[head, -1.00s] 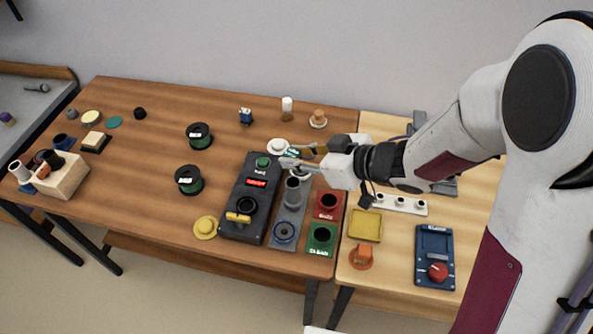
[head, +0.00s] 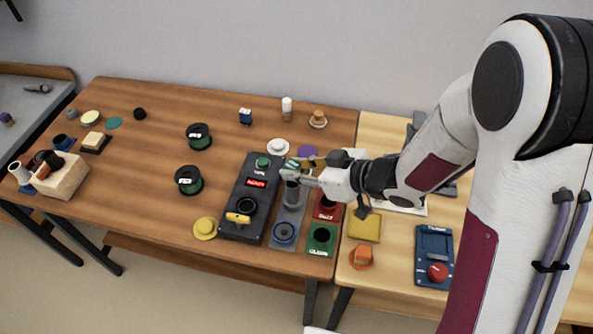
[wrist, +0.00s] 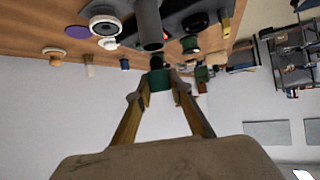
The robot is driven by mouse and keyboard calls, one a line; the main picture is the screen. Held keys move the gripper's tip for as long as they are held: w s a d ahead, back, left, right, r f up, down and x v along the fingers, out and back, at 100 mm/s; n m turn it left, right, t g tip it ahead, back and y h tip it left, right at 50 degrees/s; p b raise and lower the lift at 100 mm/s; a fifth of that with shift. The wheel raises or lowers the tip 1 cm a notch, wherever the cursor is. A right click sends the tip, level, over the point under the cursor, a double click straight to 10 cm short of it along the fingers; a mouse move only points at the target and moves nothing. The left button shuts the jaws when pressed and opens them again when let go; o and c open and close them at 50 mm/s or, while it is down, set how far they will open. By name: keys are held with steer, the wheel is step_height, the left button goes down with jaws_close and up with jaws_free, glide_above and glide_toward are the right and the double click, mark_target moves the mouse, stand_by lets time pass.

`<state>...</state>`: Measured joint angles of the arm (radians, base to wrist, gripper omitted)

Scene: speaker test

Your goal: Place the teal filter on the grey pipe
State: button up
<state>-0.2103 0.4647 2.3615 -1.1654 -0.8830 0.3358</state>
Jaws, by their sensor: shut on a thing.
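My gripper (head: 300,171) is shut on the teal filter (head: 291,165), which shows between the fingertips in the head view. The wrist view shows the two fingers (wrist: 164,88) closed around its teal body (wrist: 184,83), with a dark end beyond it. The grey pipe (head: 291,194) stands upright on a grey plate (head: 277,240). In the head view the filter appears just behind and above the pipe's top. The wrist view shows the pipe (wrist: 148,22) close by and apart from the filter.
The black tester box (head: 250,200) stands left of the pipe. Red (head: 336,214) and green (head: 321,250) bins are to its right. A blue ring (head: 284,232) lies in front. A white disc (head: 278,147) and purple disc (head: 308,151) lie behind.

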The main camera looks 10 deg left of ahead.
steer(key=shift+f, duration=0.65)
steer(key=shift+f, duration=0.1)
steer(key=o, duration=1)
steer(key=v, duration=1.2)
steer(key=shift+s, duration=0.1)
stand_by(0.4)
